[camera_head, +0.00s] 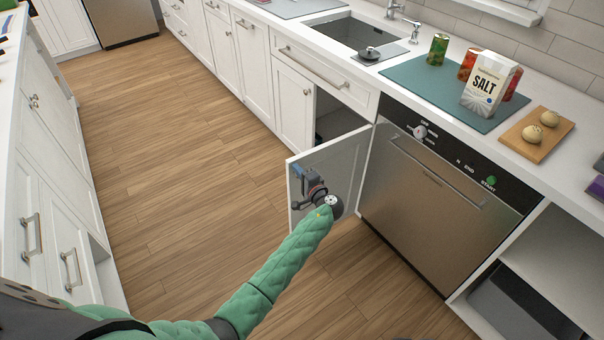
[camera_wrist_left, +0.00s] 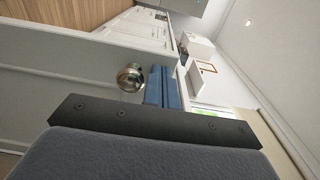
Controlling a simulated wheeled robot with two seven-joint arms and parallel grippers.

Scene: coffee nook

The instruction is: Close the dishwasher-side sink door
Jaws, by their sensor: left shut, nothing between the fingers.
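The dishwasher-side sink door (camera_head: 346,160) is a white panel standing open in the middle of the head view, hinged beside the dishwasher. Its free edge points out over the floor. The cabinet opening (camera_head: 330,115) behind it shows dark. My left gripper (camera_head: 298,171) is in front of the door near its free edge. In the left wrist view, its blue fingers (camera_wrist_left: 160,86) are together, with nothing between them. The door's round metal knob (camera_wrist_left: 130,77) is just left of the fingers, with the panel (camera_wrist_left: 75,95) beyond. Whether the fingers touch the door I cannot tell. My right gripper is out of view.
The stainless dishwasher (camera_head: 430,195) stands right of the door. The neighbouring sink door (camera_head: 293,108) is shut. The counter above holds a teal mat (camera_head: 420,85), a salt box (camera_head: 490,83) and cans. Wooden floor (camera_head: 170,170) to the left is clear.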

